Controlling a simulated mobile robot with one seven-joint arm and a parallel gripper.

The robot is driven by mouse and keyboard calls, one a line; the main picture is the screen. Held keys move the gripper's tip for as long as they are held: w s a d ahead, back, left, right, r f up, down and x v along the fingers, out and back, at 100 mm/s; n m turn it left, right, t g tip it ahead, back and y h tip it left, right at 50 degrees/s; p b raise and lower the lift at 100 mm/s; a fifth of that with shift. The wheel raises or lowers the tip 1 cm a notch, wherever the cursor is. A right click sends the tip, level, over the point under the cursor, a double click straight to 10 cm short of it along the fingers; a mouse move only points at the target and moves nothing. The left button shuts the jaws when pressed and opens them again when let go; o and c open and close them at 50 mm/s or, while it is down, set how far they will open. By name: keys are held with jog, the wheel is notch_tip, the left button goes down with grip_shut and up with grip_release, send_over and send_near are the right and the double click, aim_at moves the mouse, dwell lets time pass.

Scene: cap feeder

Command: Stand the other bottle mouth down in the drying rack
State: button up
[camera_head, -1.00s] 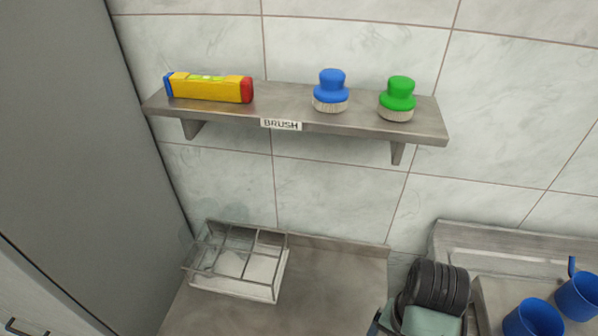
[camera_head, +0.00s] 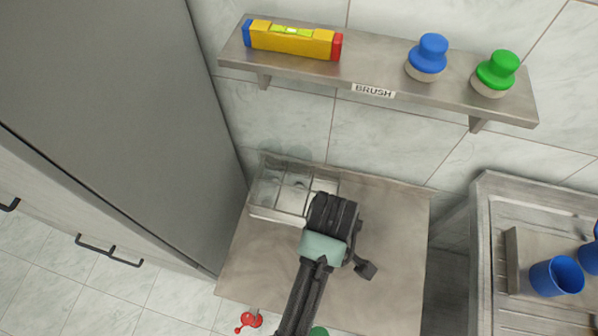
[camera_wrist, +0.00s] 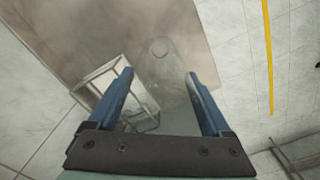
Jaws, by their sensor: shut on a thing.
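The drying rack (camera_head: 262,211) is a small clear-walled tray with wire dividers on the steel counter, against the tiled wall. A clear bottle (camera_head: 268,184) stands in its left part, faint against the wall. My gripper (camera_wrist: 160,76) is shut on another clear bottle (camera_wrist: 168,62), which shows between the blue fingers in the wrist view. In the head view my gripper (camera_head: 333,214) is at the right front of the rack and covers part of it; its fingertips are hidden. The rack also shows left of the fingers in the wrist view (camera_wrist: 92,78). I cannot tell whether the held bottle touches it.
A tall grey cabinet (camera_head: 110,110) stands close on the left. A shelf (camera_head: 390,83) above holds a yellow level (camera_head: 292,40), a blue brush (camera_head: 428,56) and a green brush (camera_head: 496,73). A sink unit with blue cups (camera_head: 556,276) is right. The counter's right part (camera_head: 395,235) is bare.

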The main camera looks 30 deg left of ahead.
jog(key=s+a+r+n+p, duration=0.2)
jog(key=s+r+n+p, duration=0.2)
jog(key=s+n+p, duration=0.3)
jog(key=w+a+f+n+b, duration=0.15)
jog(key=w+b, duration=0.45)
jog(key=w, duration=0.6)
jog(key=w+a+f+b, duration=0.1)
jog(key=w+a+b, duration=0.2)
jog(key=w+b, duration=0.55)
notch_tip(320, 180, down, 12)
jog(key=w+b, duration=0.2)
jog(key=b, duration=0.4)
jog(key=shift+w+b, duration=0.25)
jog(key=shift+b, duration=0.05)
jog(key=shift+d+f, duration=0.1)
jog(key=shift+f, duration=0.35)
jog(key=o, duration=1.1)
